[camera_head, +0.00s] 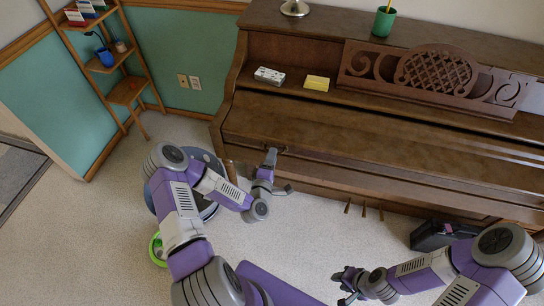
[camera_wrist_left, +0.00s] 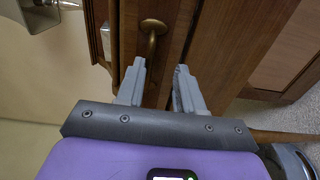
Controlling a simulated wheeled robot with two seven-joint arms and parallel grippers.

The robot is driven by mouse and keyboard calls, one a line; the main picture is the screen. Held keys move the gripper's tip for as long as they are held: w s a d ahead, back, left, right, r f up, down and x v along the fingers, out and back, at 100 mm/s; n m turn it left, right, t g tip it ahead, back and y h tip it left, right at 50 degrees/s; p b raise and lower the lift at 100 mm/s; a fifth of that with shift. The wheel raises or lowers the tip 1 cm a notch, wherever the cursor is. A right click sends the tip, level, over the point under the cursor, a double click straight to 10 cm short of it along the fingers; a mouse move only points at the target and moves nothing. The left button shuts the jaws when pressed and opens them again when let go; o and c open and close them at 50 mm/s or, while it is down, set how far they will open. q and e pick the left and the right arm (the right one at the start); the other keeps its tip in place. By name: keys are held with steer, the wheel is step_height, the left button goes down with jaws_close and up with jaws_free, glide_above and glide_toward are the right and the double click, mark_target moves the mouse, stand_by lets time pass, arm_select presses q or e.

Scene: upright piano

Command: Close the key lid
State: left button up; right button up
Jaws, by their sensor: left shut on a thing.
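The upright piano's brown key lid (camera_head: 390,145) slopes forward over the keyboard area, and no keys show in the head view. I cannot tell whether it is fully down. A brass handle (camera_wrist_left: 152,32) shows on the wood in the left wrist view. My left gripper (camera_head: 270,158) is at the lid's front edge near its left end. In the left wrist view its two grey fingers (camera_wrist_left: 158,85) are on either side of the handle's lower part, shut on it. My right gripper (camera_head: 343,284) hangs over the floor in front of the piano, apart from it; its finger opening is unclear.
A music stand (camera_head: 435,75), a white box (camera_head: 269,76) and a yellow block (camera_head: 317,83) are behind the lid. A green cup (camera_head: 384,21) stands on top. A dark case (camera_head: 436,236) is on the floor at right; a wooden shelf (camera_head: 125,91) is at left.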

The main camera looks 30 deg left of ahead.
arm_select(q)
steer(key=shift+o, duration=1.2)
steer(key=shift+f, duration=0.4)
steer(key=shift+s, duration=0.15)
steer(key=p+v, duration=0.1)
steer(key=v, duration=0.6)
steer(key=shift+s+r, duration=0.15)
steer(key=shift+r, duration=0.05)
steer(key=shift+d, duration=0.2)
